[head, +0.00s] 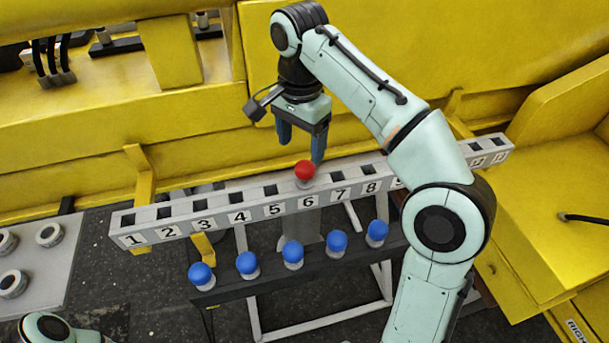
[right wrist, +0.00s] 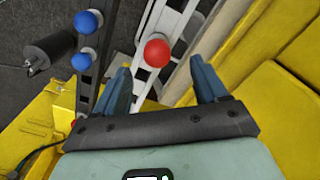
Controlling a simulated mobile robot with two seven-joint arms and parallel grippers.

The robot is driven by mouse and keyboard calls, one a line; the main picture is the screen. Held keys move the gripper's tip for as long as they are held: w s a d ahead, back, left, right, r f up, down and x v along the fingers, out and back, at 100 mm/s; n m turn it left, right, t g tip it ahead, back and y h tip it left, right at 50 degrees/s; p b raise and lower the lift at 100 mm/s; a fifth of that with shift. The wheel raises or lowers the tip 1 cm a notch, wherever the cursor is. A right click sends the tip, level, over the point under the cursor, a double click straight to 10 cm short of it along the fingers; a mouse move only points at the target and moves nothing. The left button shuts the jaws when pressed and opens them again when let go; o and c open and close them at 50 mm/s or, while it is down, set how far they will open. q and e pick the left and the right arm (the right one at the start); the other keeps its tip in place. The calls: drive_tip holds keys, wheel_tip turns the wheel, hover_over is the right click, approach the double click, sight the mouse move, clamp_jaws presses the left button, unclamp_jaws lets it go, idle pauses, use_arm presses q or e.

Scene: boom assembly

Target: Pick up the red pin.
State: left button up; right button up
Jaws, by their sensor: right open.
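The red pin (head: 304,170) has a round red head on a pale base. It stands upright in the numbered grey rail (head: 255,208), at the slot above the label 6. My right gripper (head: 301,148) is open, with its two blue fingers pointing down just above and behind the red pin. In the right wrist view, the red pin (right wrist: 157,53) shows between and beyond the spread fingertips (right wrist: 160,74); nothing is held. My left gripper is out of view; only a bit of my left arm shows at the lower left.
Several blue-headed pins (head: 293,251) stand in a row on a dark lower bar in front of the rail. Yellow machine walls (head: 400,50) rise close behind. A grey plate (head: 40,270) with white round parts lies at the left.

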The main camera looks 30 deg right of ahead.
sight(303, 164)
wheel_tip(303, 164, down, 4)
drive_tip(key=shift+r, duration=0.25)
drive_tip(key=shift+s+d+f+b, duration=0.1)
drive_tip(key=shift+s+f+b, duration=0.15)
drive_tip(key=shift+f+b, duration=0.2)
wheel_tip(303, 164, down, 4)
drive_tip(key=shift+d+r+b, duration=0.1)
drive_tip(key=shift+b, duration=0.4)
drive_tip(key=shift+s+f, duration=0.15)
drive_tip(key=shift+f, duration=0.2)
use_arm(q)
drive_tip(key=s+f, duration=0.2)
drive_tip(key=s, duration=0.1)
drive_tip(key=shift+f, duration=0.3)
use_arm(e)
drive_tip(key=c, duration=1.3)
